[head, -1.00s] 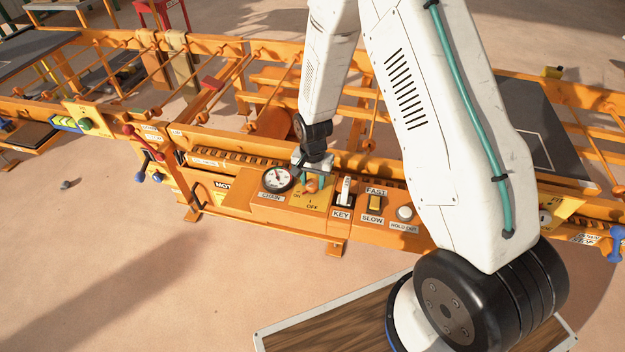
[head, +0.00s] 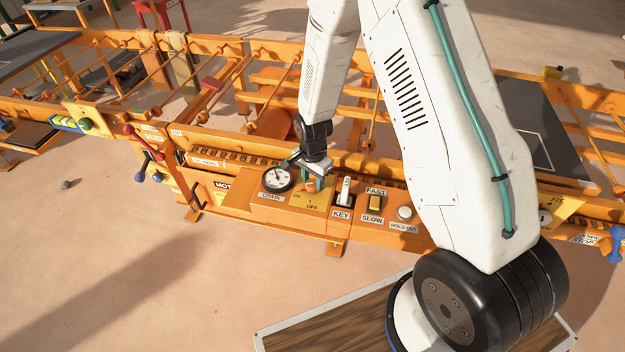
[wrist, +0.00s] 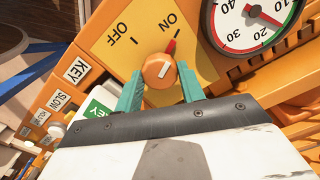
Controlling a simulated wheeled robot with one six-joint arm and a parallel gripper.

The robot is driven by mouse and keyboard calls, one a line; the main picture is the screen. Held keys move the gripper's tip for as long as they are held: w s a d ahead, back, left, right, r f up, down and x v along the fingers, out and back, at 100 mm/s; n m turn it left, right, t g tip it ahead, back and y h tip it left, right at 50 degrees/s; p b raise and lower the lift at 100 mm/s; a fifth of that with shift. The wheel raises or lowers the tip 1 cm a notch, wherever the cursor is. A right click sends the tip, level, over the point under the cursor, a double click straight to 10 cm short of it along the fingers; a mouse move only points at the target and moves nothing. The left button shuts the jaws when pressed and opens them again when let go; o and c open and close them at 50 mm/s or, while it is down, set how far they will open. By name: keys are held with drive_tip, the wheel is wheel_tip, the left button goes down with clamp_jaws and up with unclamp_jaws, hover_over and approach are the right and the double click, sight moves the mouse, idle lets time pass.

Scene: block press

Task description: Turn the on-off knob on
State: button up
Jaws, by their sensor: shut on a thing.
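The on-off knob (wrist: 160,70) is orange and sits on a yellow plate (wrist: 115,45) marked ON and OFF. In the wrist view its white line points up and to the right, and a red mark shows beside it, toward ON. My gripper (wrist: 160,82) has teal fingers on either side of the knob and is shut on it. In the head view the knob (head: 311,185) is partly hidden under my gripper (head: 313,177), and the ON and OFF labels show on the plate.
A round chain dial (head: 277,179) is close to the left of the knob. To the right are the key switch (head: 344,190), a fast-slow switch (head: 375,202) and a white hold button (head: 404,213). An orange frame with bars rises behind the panel.

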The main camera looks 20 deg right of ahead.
sight(313, 183)
drive_tip(key=o, duration=1)
drive_tip(key=shift+r, duration=0.1)
wheel_tip(313, 183, up, 8)
drive_tip(key=shift+f, duration=0.15)
